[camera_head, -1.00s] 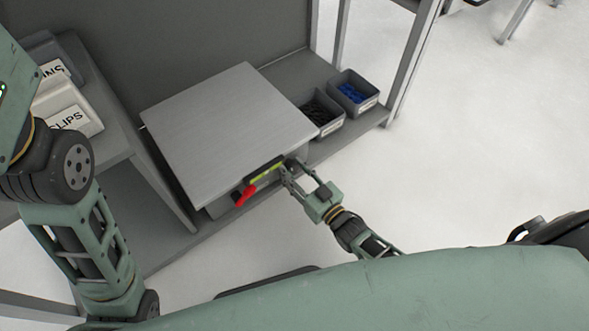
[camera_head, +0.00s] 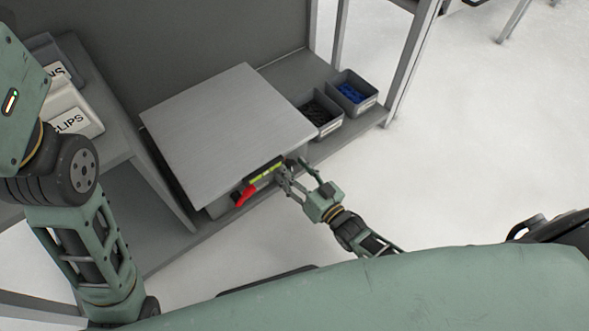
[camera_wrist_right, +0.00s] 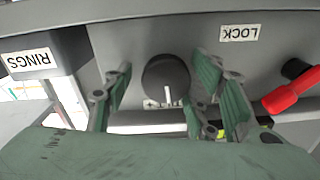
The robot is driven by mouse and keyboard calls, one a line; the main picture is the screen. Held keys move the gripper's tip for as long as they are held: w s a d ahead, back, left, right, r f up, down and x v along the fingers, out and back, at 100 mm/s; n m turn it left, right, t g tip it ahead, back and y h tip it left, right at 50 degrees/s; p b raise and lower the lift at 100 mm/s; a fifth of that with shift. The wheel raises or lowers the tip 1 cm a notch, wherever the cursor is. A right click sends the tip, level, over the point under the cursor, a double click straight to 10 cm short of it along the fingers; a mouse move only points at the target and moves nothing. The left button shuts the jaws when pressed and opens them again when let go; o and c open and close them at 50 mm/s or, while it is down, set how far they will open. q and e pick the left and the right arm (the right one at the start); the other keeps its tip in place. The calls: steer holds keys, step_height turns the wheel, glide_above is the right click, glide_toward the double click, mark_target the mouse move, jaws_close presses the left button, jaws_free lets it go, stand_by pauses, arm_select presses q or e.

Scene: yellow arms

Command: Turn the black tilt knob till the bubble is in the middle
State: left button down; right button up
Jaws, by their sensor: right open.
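The black tilt knob (camera_wrist_right: 167,77) is on the front of the grey box, with a pale pointer and marks at its lower edge in the right wrist view. My right gripper (camera_wrist_right: 164,84) is open, its fingers on either side of the knob with gaps showing. In the head view my right gripper (camera_head: 299,170) is at the front right of the tilting plate (camera_head: 220,125); the knob is hard to make out there. The yellow-green level vial (camera_head: 265,172) is under the plate's front edge; its bubble is too small to place. My left gripper is out of view.
A red lever (camera_head: 245,195) is left of the vial, and shows near the LOCK label (camera_wrist_right: 239,33) in the wrist view. Bins with dark (camera_head: 322,116) and blue parts (camera_head: 352,93) stand right of the plate. Open floor lies to the right.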

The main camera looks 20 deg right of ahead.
steer(key=shift+s, duration=0.1)
steer(key=v, duration=1.1)
steer(key=shift+s+d, duration=0.15)
steer(key=shift+s, duration=0.25)
